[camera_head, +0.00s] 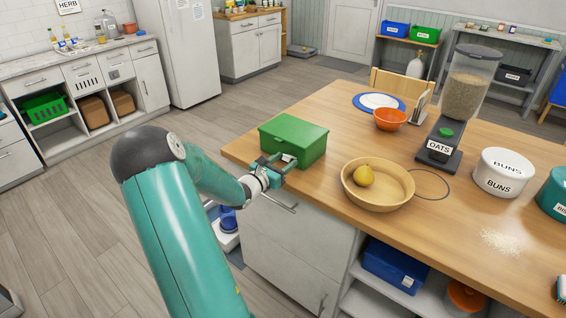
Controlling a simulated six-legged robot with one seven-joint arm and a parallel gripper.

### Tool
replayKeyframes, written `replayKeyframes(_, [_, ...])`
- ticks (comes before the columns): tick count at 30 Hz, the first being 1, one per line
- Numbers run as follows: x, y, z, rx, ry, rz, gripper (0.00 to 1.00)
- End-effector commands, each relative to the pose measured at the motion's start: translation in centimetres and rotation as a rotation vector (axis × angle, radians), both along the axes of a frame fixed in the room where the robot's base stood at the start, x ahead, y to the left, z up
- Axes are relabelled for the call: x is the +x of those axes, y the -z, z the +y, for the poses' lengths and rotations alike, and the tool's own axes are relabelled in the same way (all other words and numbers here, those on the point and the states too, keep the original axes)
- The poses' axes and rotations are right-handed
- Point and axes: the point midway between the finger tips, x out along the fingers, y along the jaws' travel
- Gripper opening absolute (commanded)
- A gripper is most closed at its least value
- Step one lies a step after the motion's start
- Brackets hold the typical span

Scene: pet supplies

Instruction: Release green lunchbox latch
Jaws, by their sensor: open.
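A green lunchbox (297,138) with its lid down sits on the near left corner of the wooden table.
Behind are an orange bowl (390,120) and a blue-rimmed plate (367,103). An oats dispenser (467,85) and a white buns canister (505,170) stand farther right.

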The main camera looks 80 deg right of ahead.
Motion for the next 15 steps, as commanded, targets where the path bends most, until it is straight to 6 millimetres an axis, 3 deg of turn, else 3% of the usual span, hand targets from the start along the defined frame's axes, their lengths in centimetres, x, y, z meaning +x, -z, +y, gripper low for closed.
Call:
replayKeyframes(6, [0.01, -0.01, -0.01, 0.000, 0.000, 0.000, 0.49])
replayKeyframes(13, [0.00, -0.02, 0.01, 0.000, 0.000, -0.001, 0.04])
replayKeyframes(15, [0.01, -0.02, 0.02, -0.001, 0.000, -0.001, 0.04])
